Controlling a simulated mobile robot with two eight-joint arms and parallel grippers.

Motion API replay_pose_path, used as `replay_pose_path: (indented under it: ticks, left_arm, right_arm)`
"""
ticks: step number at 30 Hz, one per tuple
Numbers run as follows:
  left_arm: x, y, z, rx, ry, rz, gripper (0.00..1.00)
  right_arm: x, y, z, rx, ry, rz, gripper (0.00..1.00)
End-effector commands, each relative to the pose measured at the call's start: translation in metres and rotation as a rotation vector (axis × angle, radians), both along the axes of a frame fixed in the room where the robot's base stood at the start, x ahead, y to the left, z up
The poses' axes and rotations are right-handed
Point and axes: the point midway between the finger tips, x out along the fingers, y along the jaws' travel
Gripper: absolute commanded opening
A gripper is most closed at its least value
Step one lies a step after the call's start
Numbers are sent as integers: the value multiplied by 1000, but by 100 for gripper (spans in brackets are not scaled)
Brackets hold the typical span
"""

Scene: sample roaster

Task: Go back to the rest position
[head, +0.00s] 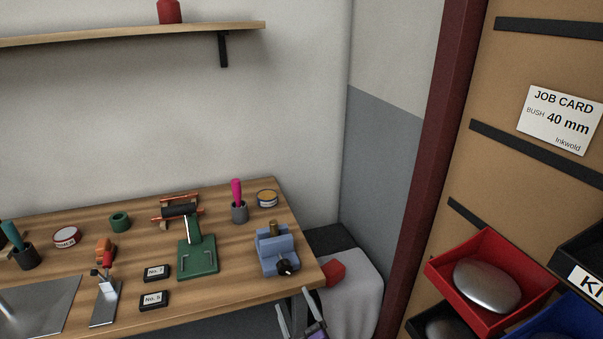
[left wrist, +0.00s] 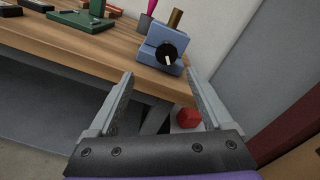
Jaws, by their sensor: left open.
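My left gripper (head: 301,322) shows at the bottom of the head view, below the front right corner of the wooden workbench (head: 225,292). In the left wrist view my left gripper (left wrist: 160,88) has its two fingers spread wide with nothing between them. The fingers point toward the bench edge and a blue vise-like block (left wrist: 160,48), which stands apart from them on the bench. The same blue block (head: 277,255) sits at the bench's right end in the head view. My right gripper is in neither view.
A green press (head: 198,258), small tins and tool cups stand on the bench. A red object (head: 334,273) lies by a white cloth-like form (head: 356,295) beside the bench. A dark red post (head: 432,170) and a rack with a red bin (head: 535,291) stand at right.

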Motion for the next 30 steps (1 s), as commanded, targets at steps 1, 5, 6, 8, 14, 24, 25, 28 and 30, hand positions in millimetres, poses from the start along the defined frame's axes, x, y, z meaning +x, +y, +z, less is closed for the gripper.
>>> replay_pose_path:
  ticks: [1, 5, 6, 8, 14, 24, 25, 28, 30]
  left_arm:
    - [-2, 15, 2, -52, 16, 27, 84]
    - [-19, 72, 0, -307, 76, 154, 84]
    - [-29, 92, -2, -409, 94, 207, 84]
    - [-47, 118, -5, -570, 116, 294, 84]
    - [-127, 176, -21, -1100, 135, 614, 84]
    - [-249, 180, -43, -1834, 40, 1121, 84]
    - [-256, 178, -44, -1881, 30, 1156, 84]
    - [-277, 169, -46, -2027, -4, 1264, 84]
    - [-290, 162, -48, -2123, -30, 1338, 84]
  right_arm:
    - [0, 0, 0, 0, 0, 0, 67]
    - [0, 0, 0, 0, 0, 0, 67]
    - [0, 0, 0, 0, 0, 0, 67]
    - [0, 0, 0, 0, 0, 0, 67]
    - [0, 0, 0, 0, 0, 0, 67]
    - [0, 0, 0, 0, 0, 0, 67]
    - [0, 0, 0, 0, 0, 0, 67]
    - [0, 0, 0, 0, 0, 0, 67]
    - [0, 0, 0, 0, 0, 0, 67]
